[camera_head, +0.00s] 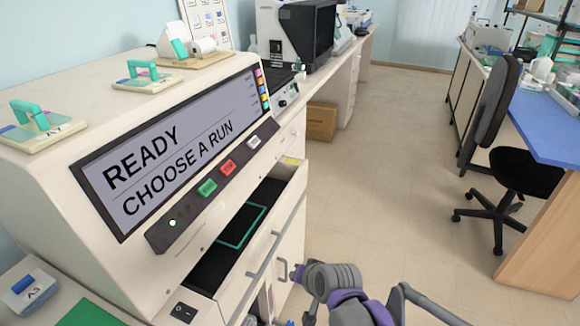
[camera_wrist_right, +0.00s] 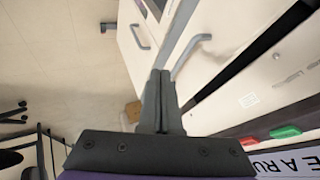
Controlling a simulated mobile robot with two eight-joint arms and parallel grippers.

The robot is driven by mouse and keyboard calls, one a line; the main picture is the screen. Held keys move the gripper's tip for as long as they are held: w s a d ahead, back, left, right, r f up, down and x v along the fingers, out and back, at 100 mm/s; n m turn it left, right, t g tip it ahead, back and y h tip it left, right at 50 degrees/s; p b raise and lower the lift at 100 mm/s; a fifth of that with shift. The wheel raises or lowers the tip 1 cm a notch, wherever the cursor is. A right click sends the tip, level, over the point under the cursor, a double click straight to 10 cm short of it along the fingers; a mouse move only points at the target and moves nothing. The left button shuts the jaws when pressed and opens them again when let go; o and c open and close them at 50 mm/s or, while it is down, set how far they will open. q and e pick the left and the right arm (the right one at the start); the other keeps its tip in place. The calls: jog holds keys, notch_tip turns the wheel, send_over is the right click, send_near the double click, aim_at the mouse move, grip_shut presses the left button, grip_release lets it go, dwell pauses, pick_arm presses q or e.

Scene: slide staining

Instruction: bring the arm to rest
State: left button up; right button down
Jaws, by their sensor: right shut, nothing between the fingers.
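My right gripper (camera_wrist_right: 160,74) is shut and empty in the right wrist view, its two dark fingers together. It is beside the grey handle (camera_wrist_right: 186,55) of the staining machine's drawer; I cannot tell whether they touch. In the head view my right arm shows at the bottom, beside the front of the machine (camera_head: 255,95); the fingertips cannot be made out there. My left gripper is not in view.
The machine's drawer (camera_head: 298,190) is pulled open, with a teal frame (camera_head: 243,226) inside. The screen (camera_head: 165,150) reads "READY CHOOSE A RUN". A chair (camera_head: 490,135) and a blue-topped bench (camera_head: 548,125) stand at right. The floor between is clear.

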jog(key=s+d+f+n+g+h, duration=0.1)
jog(key=s+d+f+n+h, duration=0.1)
jog(key=s+d, duration=0.8)
jog(key=s+d+f+n+g+h, duration=0.15)
jog(key=s+d, duration=0.45)
jog(key=s, duration=0.8)
pick_arm(q)
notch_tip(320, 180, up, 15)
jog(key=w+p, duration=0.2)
jog(key=p, duration=1.1)
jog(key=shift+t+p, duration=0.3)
jog(key=shift+p, duration=0.05)
pick_arm(e)
notch_tip(320, 180, up, 16)
jog(key=w, duration=0.3)
jog(key=shift+a+f+t, duration=0.15)
jog(key=shift+f+t, duration=0.1)
jog(key=shift+t, duration=0.2)
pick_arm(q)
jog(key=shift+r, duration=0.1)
pick_arm(e)
jog(key=shift+s+m, duration=0.15)
jog(key=shift+m, duration=0.1)
